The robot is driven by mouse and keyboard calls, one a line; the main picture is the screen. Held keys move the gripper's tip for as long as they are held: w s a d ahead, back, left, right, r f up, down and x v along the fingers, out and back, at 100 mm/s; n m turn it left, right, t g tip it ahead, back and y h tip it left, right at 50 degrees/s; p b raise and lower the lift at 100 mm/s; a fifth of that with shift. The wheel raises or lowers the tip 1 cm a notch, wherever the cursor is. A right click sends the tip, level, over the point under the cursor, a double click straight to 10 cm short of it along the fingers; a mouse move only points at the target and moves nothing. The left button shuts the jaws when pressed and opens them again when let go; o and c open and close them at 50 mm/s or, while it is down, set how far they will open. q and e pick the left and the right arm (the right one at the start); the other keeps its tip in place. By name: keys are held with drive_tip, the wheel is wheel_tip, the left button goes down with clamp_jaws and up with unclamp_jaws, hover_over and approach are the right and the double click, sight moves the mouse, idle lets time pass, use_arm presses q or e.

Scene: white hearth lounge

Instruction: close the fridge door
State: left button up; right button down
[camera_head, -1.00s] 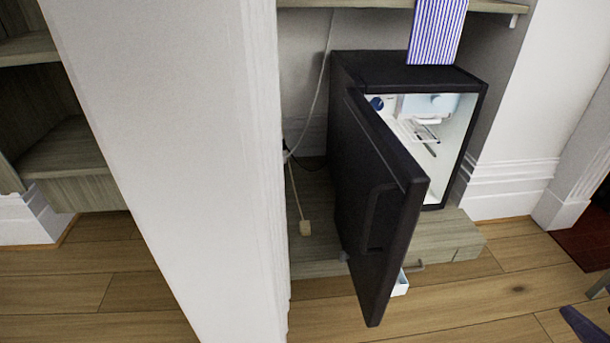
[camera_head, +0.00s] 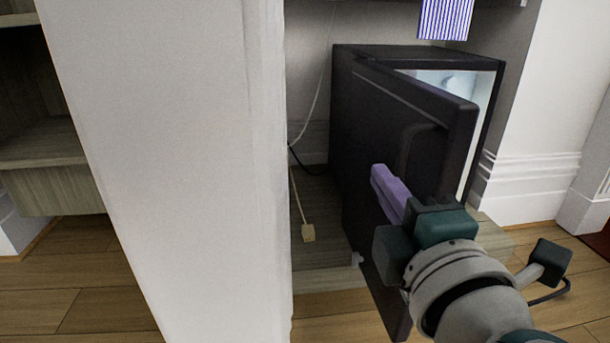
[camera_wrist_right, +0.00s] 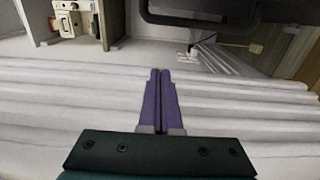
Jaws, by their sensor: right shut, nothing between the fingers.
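The small black fridge (camera_head: 345,110) stands in the alcove in the head view. Its black door (camera_head: 440,135) is hinged on the left and stands ajar, with a strip of the lit white interior (camera_head: 473,85) showing at the right. My right gripper (camera_head: 380,172) is in front of the door's outer face, beside its handle; I cannot tell whether it touches. Its purple fingers are together and empty, as the right wrist view also shows (camera_wrist_right: 160,75). My arm hides the lower right part of the door. My left gripper is not in view.
A white pillar (camera_head: 170,170) stands left of the fridge. A low wooden platform (camera_head: 325,235) lies under it, with a cable and plug (camera_head: 308,233) to its left. A striped cloth (camera_head: 446,18) hangs above. Wooden floor is clear in front.

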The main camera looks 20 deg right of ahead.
sight(400, 160)
drive_tip(key=shift+w+d, duration=2.35)
drive_tip(key=shift+d, duration=0.25)
